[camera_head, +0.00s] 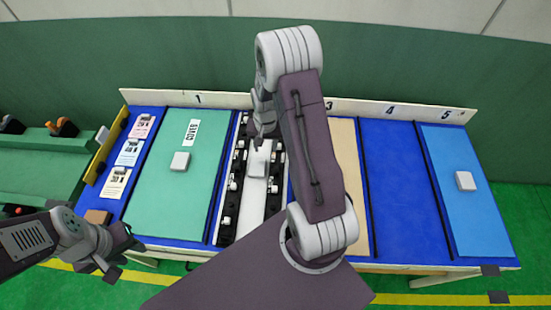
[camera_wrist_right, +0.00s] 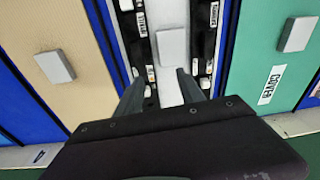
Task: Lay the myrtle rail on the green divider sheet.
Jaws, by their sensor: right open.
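The green divider sheet (camera_head: 177,205), marked COVER, lies in bay 1 with a grey block (camera_head: 180,161) on it; its edge shows in the right wrist view (camera_wrist_right: 262,60). In bay 2, black rails with white clips (camera_head: 229,208) lie along both sides of a pale strip with a grey block (camera_head: 257,163). My left gripper (camera_head: 120,257) is open and empty at the front left.
A tan sheet (camera_head: 345,145) lies right of bay 2, partly hidden by my right arm. Bay 4 (camera_head: 398,165) is bare blue; bay 5 holds a light blue sheet (camera_head: 465,215) with a grey block. A low back board (camera_head: 230,101) edges the table.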

